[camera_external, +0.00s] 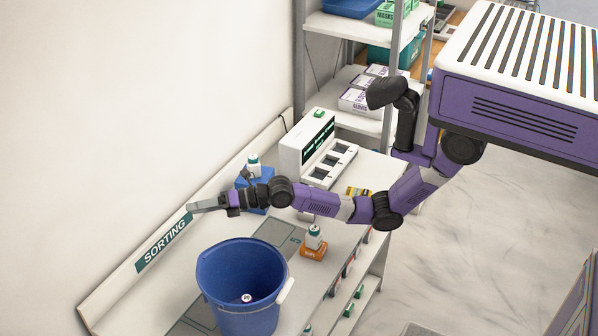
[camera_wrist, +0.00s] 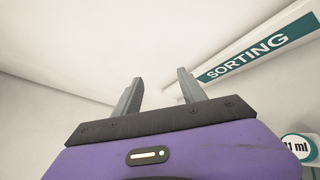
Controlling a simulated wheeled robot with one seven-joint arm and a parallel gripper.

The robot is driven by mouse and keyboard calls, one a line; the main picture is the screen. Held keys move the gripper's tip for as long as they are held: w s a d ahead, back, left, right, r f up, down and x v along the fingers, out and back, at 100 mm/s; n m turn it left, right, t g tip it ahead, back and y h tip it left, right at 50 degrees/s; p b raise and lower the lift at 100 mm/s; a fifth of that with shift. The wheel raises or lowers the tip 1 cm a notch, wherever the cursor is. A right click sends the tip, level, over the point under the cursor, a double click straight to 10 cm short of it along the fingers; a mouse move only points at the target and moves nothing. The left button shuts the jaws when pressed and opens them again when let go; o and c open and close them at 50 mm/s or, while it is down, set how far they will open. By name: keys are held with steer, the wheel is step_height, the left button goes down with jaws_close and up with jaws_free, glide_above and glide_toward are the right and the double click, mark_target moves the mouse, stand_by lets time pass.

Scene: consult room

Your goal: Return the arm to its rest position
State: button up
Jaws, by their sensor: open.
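My gripper (camera_external: 194,208) is at the end of my purple and black arm, which reaches left across the white sorting table (camera_external: 263,226). It is above the table, close to the back panel with the green SORTING sign (camera_external: 165,243). In the wrist view my gripper's two grey fingers (camera_wrist: 156,92) stand apart with nothing between them. The sign also shows in the wrist view (camera_wrist: 262,56).
A blue bucket (camera_external: 215,283) with a small round item inside stands below and right of my gripper. A bottle on an orange block (camera_external: 313,250), a bottle on a blue block (camera_external: 253,161) and a white device (camera_external: 306,147) stand near my arm. Shelves (camera_external: 325,24) rise behind.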

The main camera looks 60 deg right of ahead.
steer(key=s+d+f+m+t+h, duration=0.15)
steer(key=s+d+m+t, duration=0.35)
steer(key=s, duration=0.7)
steer(key=s+d+f+m+t+h, duration=0.1)
steer(key=s+d+m+t+h, duration=0.15)
steer(key=s+d, duration=0.6)
steer(key=s+d+f+m+g+h+b, duration=0.2)
steer(key=s+d+f+m, duration=0.2)
steer(key=s+d+m, duration=0.3)
steer(key=s+d+f+m+g+h+b, duration=0.1)
steer(key=s+d+f+m+h+b, duration=0.1)
steer(key=s+d+f+m, duration=0.2)
steer(key=s+d+f+m+g+h+b, duration=0.2)
steer(key=s+d+f+m, duration=0.2)
steer(key=s+d+m, duration=0.6)
steer(key=shift+s+m+g, duration=0.35)
steer(key=shift+s+m, duration=2.1)
steer(key=shift+s, duration=1.2)
